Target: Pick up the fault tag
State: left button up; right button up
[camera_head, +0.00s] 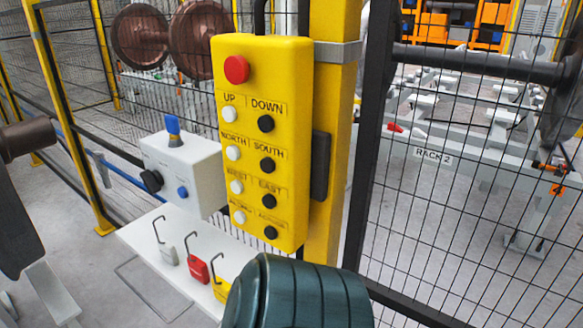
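I cannot tell for certain which thing is the fault tag. A white shelf (135,237) below the control boxes bears three small items with thin wire loops standing up: a grey one (168,255), a red one (198,270) and a yellow one (219,291). The yellow one is partly hidden by a dark teal ribbed rounded body (300,295) at the bottom edge, which may be part of my arm. A small orange piece (556,189) shows on the rack beyond the fence at the right. Neither of my grippers shows in this view.
A yellow button pendant (262,150) hangs on a yellow post (335,100). A grey box with a blue-topped knob (185,165) stands beside it. Black mesh fence (450,200) closes off the right side. Rusty wheels (140,36) lie beyond the fence at the back left.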

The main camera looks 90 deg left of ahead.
aim_at(199, 268)
jog(key=u, duration=0.45)
jog(key=k+u, duration=0.1)
jog(key=u, duration=0.8)
jog(key=j+u, duration=0.1)
jog(key=u, duration=0.8)
jog(key=j+u, duration=0.15)
jog(key=u, duration=0.8)
jog(key=j+z, duration=0.25)
jog(key=j, duration=0.4)
jog(key=j+z, duration=0.25)
jog(key=j, duration=0.4)
jog(key=j+z, duration=0.25)
jog(key=j, duration=0.4)
jog(key=k+j+z, duration=0.1)
jog(key=j+z, duration=0.15)
jog(key=j, duration=0.4)
